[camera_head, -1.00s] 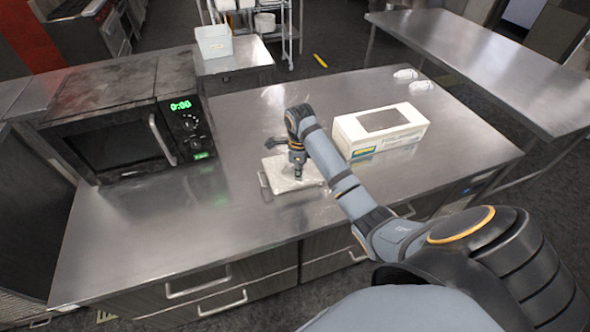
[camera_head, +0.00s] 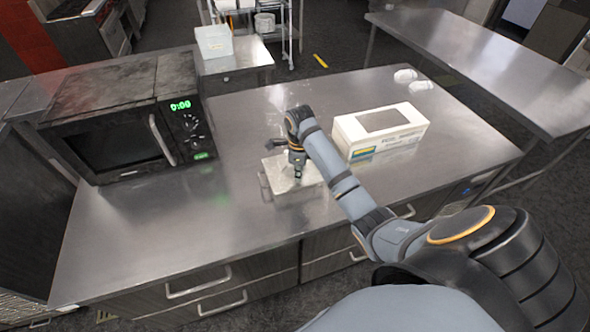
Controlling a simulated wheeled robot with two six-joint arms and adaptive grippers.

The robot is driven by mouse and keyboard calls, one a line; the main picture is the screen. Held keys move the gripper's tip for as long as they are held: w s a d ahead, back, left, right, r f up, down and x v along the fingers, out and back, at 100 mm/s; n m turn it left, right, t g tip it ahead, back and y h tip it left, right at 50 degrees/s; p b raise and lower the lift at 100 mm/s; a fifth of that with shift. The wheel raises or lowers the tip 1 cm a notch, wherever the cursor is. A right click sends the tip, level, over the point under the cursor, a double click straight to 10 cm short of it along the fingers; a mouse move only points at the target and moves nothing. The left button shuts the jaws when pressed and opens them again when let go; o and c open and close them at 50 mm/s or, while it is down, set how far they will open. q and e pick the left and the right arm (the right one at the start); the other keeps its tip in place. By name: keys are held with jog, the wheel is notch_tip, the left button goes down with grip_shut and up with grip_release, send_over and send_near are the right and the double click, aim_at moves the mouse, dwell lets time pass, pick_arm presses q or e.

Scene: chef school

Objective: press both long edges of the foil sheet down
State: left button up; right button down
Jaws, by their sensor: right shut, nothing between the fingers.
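The foil sheet (camera_head: 282,185) shows as a pale silvery sheet over a low tray-like thing with a handle-like end at its left, on the steel counter. My right gripper (camera_head: 297,174) is shut and empty. It points down at the sheet's middle to right part, and its tips look at or just above the surface; I cannot tell whether they touch. My wrist and forearm hide part of the sheet's far and right sides. The near long edge shows; the far one is partly hidden. My left gripper is not in view.
A white box with a dark window (camera_head: 380,131) stands right of my forearm. A black microwave (camera_head: 110,120) stands on the left of the counter (camera_head: 150,235). Two small white things (camera_head: 405,76) lie at the far right corner. The counter's front left is clear.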

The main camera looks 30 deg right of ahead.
jog(key=shift+f, duration=0.65)
jog(key=shift+s+f+p, duration=0.1)
jog(key=shift+f+p, duration=0.05)
jog(key=shift+p, duration=0.6)
dwell(2.4)
notch_tip(320, 180, up, 5)
jog(key=p, duration=0.7)
jog(key=shift+r+p, duration=0.55)
jog(key=shift+r, duration=0.55)
